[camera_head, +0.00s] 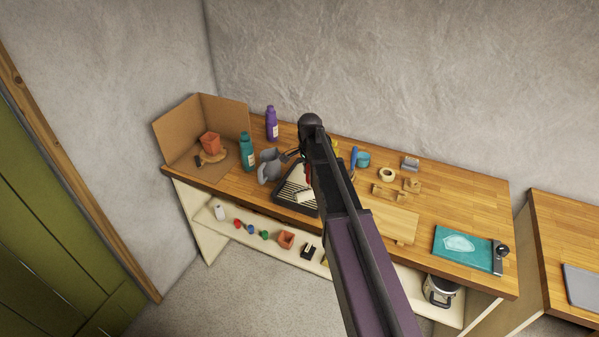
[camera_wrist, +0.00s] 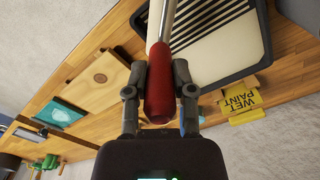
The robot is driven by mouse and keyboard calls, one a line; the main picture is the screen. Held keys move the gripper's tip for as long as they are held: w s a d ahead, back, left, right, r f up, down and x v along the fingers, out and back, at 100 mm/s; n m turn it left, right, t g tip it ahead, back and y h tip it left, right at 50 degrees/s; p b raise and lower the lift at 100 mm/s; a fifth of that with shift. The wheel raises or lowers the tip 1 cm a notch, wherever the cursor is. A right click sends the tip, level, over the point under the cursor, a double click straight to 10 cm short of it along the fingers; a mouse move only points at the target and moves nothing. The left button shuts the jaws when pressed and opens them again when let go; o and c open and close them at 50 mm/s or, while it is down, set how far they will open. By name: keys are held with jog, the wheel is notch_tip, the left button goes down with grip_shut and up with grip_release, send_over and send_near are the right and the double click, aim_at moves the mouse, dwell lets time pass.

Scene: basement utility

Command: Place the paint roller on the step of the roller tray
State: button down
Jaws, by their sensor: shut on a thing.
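The paint roller has a red handle (camera_wrist: 160,92), a metal rod and a pale sleeve. My gripper (camera_wrist: 160,80) is shut on the red handle, one finger on each side. The rod and sleeve point away from the gripper, to the top edge of the wrist view. The roller tray (camera_wrist: 212,45) is dark-rimmed with a pale inside and a black ribbed part; the roller overlaps its left side there. In the head view the tray (camera_head: 283,200) lies near the bench's front edge, partly hidden by my arm. I cannot tell whether the roller touches it.
A grey jug (camera_head: 268,166) and teal bottle (camera_head: 247,152) stand left of the tray. A purple bottle (camera_head: 271,123) is behind. A wooden board (camera_head: 397,222) lies to the right. A yellow "wet paint" sign (camera_wrist: 241,100) is near the tray in the wrist view.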

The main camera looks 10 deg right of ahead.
jog(key=w, duration=0.1)
jog(key=w+a, duration=0.1)
jog(key=w, duration=0.2)
jog(key=shift+w+a+f, duration=0.2)
jog(key=shift+w+a, duration=0.05)
jog(key=shift+w, duration=0.05)
jog(key=f+b, duration=0.2)
jog(key=w+f+b, duration=0.1)
jog(key=b, duration=0.1)
jog(key=shift+w+a+f, duration=0.15)
jog(key=shift+a+f, duration=0.05)
jog(key=shift+f, duration=0.3)
dwell(0.3)
jog(key=shift+c, duration=2.3)
grip_release()
jog(key=shift+r, duration=0.25)
notch_tip(320, 180, up, 12)
jog(key=p, duration=1.2)
